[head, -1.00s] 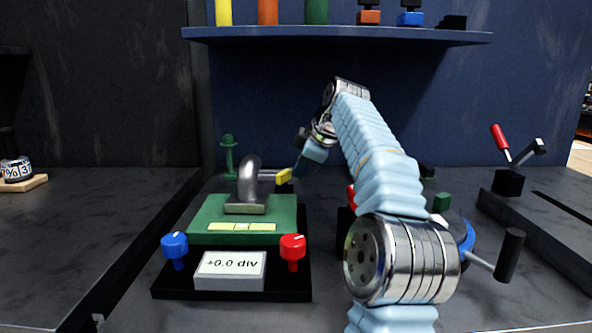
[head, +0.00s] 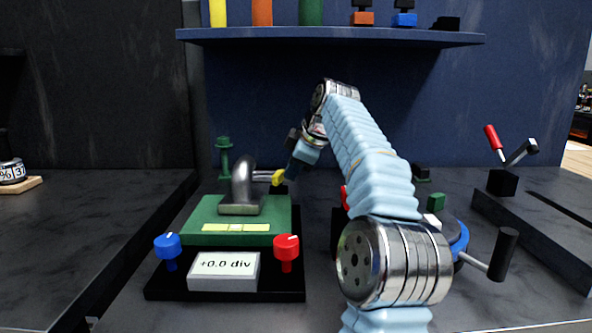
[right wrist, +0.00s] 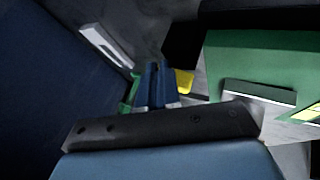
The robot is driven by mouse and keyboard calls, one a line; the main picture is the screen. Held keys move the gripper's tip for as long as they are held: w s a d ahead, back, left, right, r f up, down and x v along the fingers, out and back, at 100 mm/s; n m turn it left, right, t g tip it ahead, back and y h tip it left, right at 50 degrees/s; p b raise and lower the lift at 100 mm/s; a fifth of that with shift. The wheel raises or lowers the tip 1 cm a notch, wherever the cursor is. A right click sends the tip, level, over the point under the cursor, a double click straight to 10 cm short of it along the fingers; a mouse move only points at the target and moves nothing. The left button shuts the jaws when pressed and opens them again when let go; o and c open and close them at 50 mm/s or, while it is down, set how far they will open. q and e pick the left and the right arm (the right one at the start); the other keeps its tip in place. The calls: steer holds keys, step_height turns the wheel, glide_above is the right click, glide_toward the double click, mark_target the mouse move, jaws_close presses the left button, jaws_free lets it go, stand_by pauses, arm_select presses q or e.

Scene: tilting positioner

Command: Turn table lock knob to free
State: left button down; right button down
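The tilting positioner has a green block (head: 205,233) on a black base (head: 170,290). A grey arched metal part (head: 242,185) stands on it, with a short stub ending in a yellow knob-like piece (head: 277,178). The yellow piece also shows in the right wrist view (right wrist: 185,81). No label marks which knob is the table lock. My right gripper (head: 289,174) is at the yellow piece, tips pointing down-left. In the wrist view its dark blue fingers (right wrist: 156,78) are beside the yellow piece; contact and grip are unclear. My left gripper is out of view.
A blue knob (head: 167,247) and a red knob (head: 286,248) flank a display (head: 224,268) reading +0.0 div. A green post (head: 224,155) stands behind. Right of my arm are a blue disc with a black-handled crank (head: 505,254) and a red-handled lever (head: 494,138). A shelf (head: 330,37) hangs above.

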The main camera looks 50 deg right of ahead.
steer(key=shift+w+a, duration=0.1)
steer(key=shift+a, duration=0.25)
steer(key=shift+r, duration=0.35)
steer(key=s+d+r+m, duration=0.1)
steer(key=s+r+m, duration=0.7)
steer(key=m, duration=1)
steer(key=x, duration=0.3)
steer(key=a+x, duration=0.1)
steer(key=x, duration=0.7)
steer(key=shift+w+a+f, duration=0.1)
steer(key=shift+w+f, duration=0.05)
steer(key=shift+w, duration=0.25)
steer(key=shift+w+a, duration=0.15)
steer(key=shift+w, duration=0.3)
